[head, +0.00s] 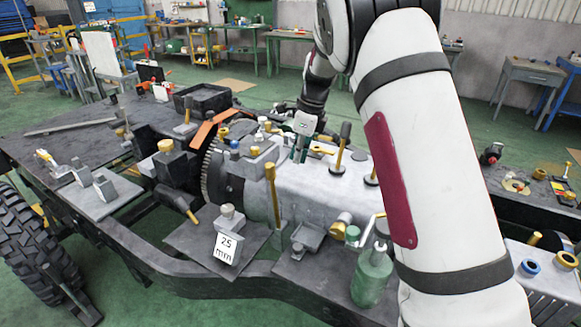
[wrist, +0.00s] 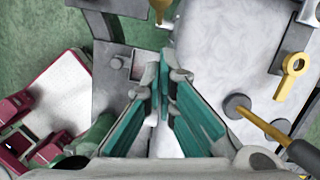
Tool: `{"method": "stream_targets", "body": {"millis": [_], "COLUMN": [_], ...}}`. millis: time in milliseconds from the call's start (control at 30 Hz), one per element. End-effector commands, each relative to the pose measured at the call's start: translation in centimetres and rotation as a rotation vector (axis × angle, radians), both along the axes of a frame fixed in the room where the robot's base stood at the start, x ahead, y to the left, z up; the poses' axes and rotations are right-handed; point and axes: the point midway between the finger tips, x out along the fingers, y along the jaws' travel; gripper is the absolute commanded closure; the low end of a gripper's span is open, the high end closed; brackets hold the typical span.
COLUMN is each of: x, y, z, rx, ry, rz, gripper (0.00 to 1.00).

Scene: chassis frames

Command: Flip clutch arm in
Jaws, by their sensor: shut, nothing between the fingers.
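My gripper (head: 299,150) hangs over the pale grey housing (head: 330,180) at the middle of the chassis; its teal fingers (wrist: 163,78) are shut and empty in the wrist view. A yellow lever with a dark handle (head: 341,150) stands on top of the housing, right of the gripper; a yellow rod with a dark grip on a grey round pivot (wrist: 262,124) shows right of the fingers in the wrist view. A yellow ring-ended arm (wrist: 290,78) lies beyond it. A tall yellow lever (head: 272,192) stands at the housing's left end. I cannot tell which is the clutch arm.
A green oil can (head: 372,276) stands at the near side. A block marked 25 mm (head: 227,249) sits on a dark plate left of the housing. An orange bar (head: 214,127) slants over the toothed wheel. Clutter covers the right bench.

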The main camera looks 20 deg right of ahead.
Motion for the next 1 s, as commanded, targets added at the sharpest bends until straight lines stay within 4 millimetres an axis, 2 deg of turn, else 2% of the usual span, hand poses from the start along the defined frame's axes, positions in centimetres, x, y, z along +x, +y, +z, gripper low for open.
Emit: {"method": "stream_targets", "body": {"millis": [100, 300, 867, 1000], "x": [-0.1, -0.3, -0.4, -1.4], "y": [-0.4, -0.8, -0.9, -0.9], "z": [2.3, 4.5, 5.1, 6.2], "rx": [-0.001, -0.001, -0.002, -0.004], "ry": [-0.003, 0.0, 0.003, -0.013], "rz": [-0.003, -0.002, -0.003, 0.042], "gripper": [1.0, 1.0, 1.0, 1.0]}}
